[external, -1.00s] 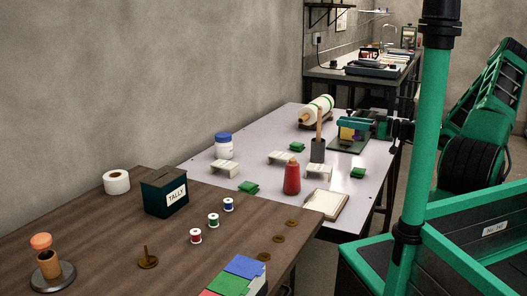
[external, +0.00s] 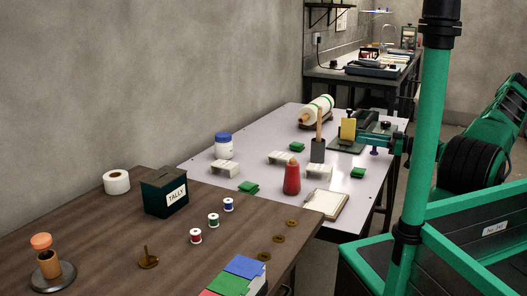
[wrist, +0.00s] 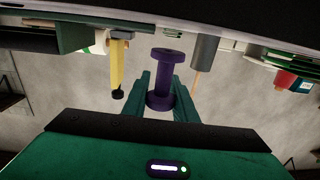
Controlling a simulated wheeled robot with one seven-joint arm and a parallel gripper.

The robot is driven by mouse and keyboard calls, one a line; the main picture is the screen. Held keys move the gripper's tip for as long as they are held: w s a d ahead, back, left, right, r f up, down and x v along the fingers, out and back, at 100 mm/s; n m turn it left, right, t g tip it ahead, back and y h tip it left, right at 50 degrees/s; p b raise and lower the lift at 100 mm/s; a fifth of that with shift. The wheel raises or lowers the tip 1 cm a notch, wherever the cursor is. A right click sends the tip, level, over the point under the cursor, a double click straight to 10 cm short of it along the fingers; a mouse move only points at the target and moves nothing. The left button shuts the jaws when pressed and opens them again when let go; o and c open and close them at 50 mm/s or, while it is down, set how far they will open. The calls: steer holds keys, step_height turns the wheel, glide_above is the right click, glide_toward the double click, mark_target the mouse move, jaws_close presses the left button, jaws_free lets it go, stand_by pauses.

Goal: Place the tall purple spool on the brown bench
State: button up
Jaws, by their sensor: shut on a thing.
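In the external view the spool (external: 374,151) shows small and dark under my gripper (external: 369,140), at the right side of the pale table. The fingers are too small there to make out. The brown bench (external: 95,225) is the wooden top at the lower left, well away from my gripper.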

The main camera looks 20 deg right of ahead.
steer(key=shift+f, duration=0.9)
steer(key=shift+f, duration=0.15)
steer(key=o, duration=1)
steer(key=shift+o, duration=0.6)
steer(key=v, duration=1)
steer(key=shift+s, duration=0.45)
